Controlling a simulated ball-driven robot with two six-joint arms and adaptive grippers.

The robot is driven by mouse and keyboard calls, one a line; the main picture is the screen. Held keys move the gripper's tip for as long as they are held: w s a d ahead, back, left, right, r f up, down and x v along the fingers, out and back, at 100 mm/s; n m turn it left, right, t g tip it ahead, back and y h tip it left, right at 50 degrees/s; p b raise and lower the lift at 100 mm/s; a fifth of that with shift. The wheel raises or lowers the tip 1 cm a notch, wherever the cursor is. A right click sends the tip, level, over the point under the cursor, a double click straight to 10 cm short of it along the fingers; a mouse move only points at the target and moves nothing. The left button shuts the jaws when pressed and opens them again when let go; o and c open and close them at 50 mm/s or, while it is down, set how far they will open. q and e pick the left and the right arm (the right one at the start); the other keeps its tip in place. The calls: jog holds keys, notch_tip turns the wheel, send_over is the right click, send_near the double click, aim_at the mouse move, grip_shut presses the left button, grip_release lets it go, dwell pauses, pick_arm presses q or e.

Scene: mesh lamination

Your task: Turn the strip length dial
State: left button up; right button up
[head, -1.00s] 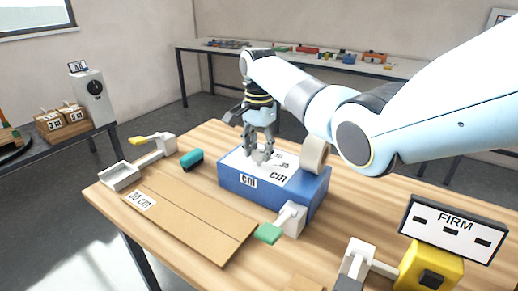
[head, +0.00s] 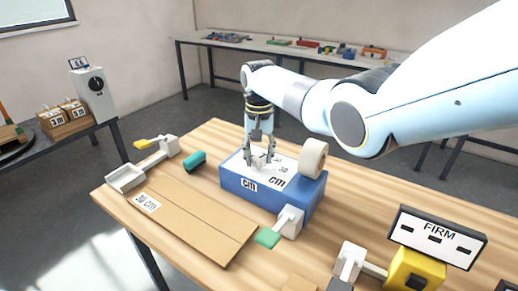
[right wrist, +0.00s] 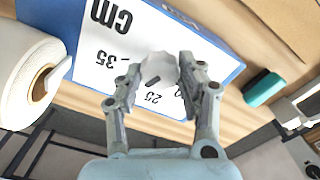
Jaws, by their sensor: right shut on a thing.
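The strip length dial (right wrist: 159,68) is a small pale knob on the white top of a blue box (head: 233,184) marked "cm". In the right wrist view, printed numbers such as 35 and 25 surround the dial, with a dark mark beside it. My right gripper (head: 260,163) points down over the box. In the right wrist view its two fingers (right wrist: 157,85) stand on either side of the dial and are closed on it. The fingers partly hide the dial in the head view. My left gripper is not in view.
A tape roll (head: 313,159) stands at the box's right end. A cardboard sheet (head: 195,222) labelled 30 cm lies in front. A teal block (head: 194,160) is left of the box, a green-tipped lever (head: 268,238) at its front. A yellow device with a FIRM sign (head: 437,236) stands right.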

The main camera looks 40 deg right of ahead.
aim_at(259, 158)
jog(key=n+p, duration=0.1)
jog(key=n, duration=0.2)
jog(key=shift+r+n, duration=0.1)
jog(key=shift+n, duration=0.3)
jog(key=n+p, duration=0.1)
jog(key=n, duration=0.3)
jog(key=shift+n, duration=0.3)
jog(key=n, duration=0.4)
jog(key=shift+w+p, duration=0.1)
jog(key=shift+p, duration=0.2)
jog(key=shift+n, duration=2)
jog(key=o, duration=1.1)
jog(key=shift+o, duration=0.2)
notch_tip(259, 158, up, 12)
